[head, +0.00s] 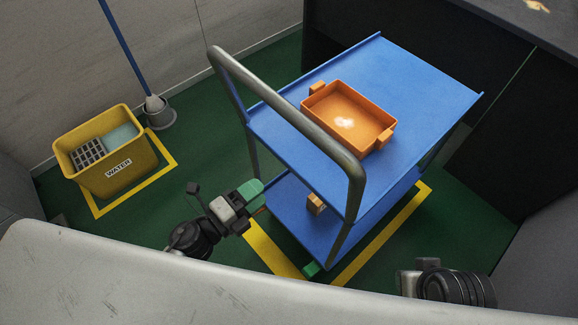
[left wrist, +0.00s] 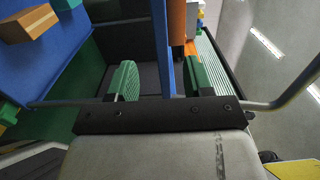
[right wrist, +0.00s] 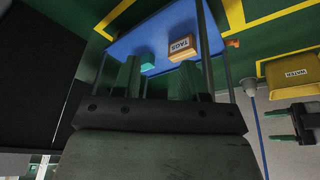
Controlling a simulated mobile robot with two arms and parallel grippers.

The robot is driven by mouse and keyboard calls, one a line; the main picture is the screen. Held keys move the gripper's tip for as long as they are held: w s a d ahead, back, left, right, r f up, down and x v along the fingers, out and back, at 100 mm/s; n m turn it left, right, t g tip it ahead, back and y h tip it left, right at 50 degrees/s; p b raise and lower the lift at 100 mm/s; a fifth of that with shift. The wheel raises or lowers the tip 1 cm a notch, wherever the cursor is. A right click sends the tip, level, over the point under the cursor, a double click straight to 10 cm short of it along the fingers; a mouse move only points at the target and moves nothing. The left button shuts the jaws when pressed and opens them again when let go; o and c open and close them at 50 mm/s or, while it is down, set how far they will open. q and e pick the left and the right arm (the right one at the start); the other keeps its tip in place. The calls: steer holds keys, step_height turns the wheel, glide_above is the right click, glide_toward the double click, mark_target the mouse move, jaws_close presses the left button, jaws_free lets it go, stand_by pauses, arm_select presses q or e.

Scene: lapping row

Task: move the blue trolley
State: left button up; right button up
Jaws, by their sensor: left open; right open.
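The blue trolley (head: 425,85) stands on the green floor, its grey push handle (head: 300,118) towards me. An orange tray (head: 388,137) sits on its top shelf, and a small orange-brown box (head: 316,204) on its lower shelf. My left gripper (head: 256,193) is open, left of the handle's near side and low. In the left wrist view its green fingers (left wrist: 160,80) are apart, with a blue upright seen between them; contact cannot be told. My right gripper (head: 409,282) is partly hidden at lower right. The right wrist view shows its fingers (right wrist: 160,78) apart.
A yellow bin (head: 110,181) marked WATER stands at left, beside a mop-like pole (head: 120,40) in a grey base. Yellow floor lines (head: 385,232) run under the trolley. Dark cabinets (head: 520,130) stand close behind and right of it. Green floor is open between bin and trolley.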

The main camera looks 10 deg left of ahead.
mark_target(290, 169)
arm_select(q)
steer(key=p+x, duration=0.1)
steer(key=x, duration=0.5)
steer(key=shift+w+d+r, duration=0.15)
steer(key=shift+w+d, duration=0.05)
steer(key=shift+w, duration=0.15)
steer(key=shift+x, duration=2.35)
arm_select(e)
steer(key=shift+w+f, duration=0.3)
steer(key=shift+w, duration=0.05)
arm_select(q)
steer(key=shift+s, duration=0.1)
jaws_close()
steer(key=shift+f, duration=0.25)
